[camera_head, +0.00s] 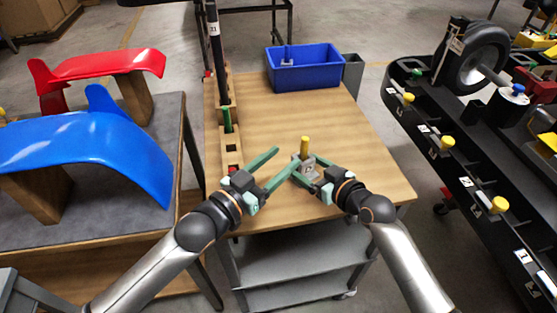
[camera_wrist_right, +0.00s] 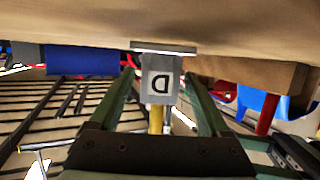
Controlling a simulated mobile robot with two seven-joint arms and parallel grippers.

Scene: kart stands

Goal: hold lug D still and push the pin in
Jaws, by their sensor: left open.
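Lug D (camera_head: 308,169) is a small grey block on the wooden table, with a D label that shows upside down in the right wrist view (camera_wrist_right: 160,84). The pin's yellow head (camera_head: 304,145) stands upright above the lug; it also shows in the right wrist view (camera_wrist_right: 156,120). How deep the pin sits is unclear. My right gripper (camera_head: 306,168) is open, with its fingers on either side of the lug and narrow gaps showing in the right wrist view. My left gripper (camera_head: 288,155) is open and empty, just left of the lug and pin.
A blue bin (camera_head: 304,72) stands at the table's (camera_head: 365,150) back. A wooden rail with a dark post (camera_head: 217,45) runs along its left edge. Blue and red curved panels (camera_head: 85,140) are at left. A black rack with yellow-headed pins (camera_head: 447,142) is at right.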

